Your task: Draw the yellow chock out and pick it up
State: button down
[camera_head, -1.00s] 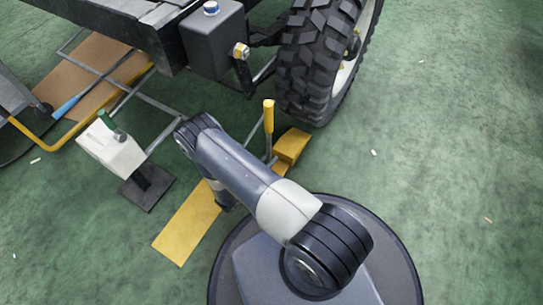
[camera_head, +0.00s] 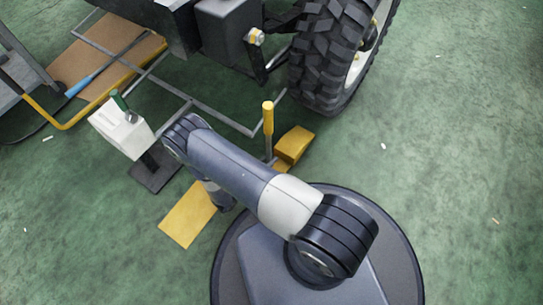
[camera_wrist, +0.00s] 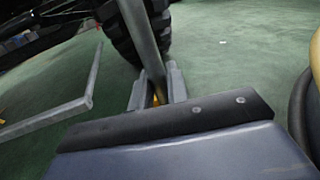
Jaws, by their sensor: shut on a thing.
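The yellow chock (camera_head: 295,144) is a wedge low on the green floor, just in front of the big black tyre (camera_head: 325,75), with a small gap between them. An upright grey rod with a yellow grip (camera_head: 268,118) stands beside it; my arm hides its lower part. In the wrist view, my gripper (camera_wrist: 155,88) is shut on the grey rod (camera_wrist: 141,40), one finger on each side. A little yellow shows low between the fingers. In the head view my gripper is hidden behind my arm. I cannot tell whether the chock touches the floor.
A yellow plate (camera_head: 187,217) lies on the floor left of my base. A white jack-like block with a green handle (camera_head: 122,132) stands on a dark plate. Grey floor bars (camera_head: 225,118) run near the vehicle.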

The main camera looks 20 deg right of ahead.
jog(key=shift+s+v, duration=0.15)
jog(key=shift+v, duration=0.7)
jog(key=shift+s+v, duration=0.15)
jog(key=shift+v, duration=0.75)
jog(key=shift+d, duration=0.15)
jog(key=c, duration=1.3)
grip_release()
jog(key=p+v, duration=0.2)
jog(key=v, duration=0.8)
jog(key=shift+a, duration=0.4)
jog(key=shift+s+d, duration=0.1)
jog(key=b+x, duration=0.2)
jog(key=x, duration=1)
jog(key=shift+w+d, duration=0.15)
jog(key=shift+w, duration=0.1)
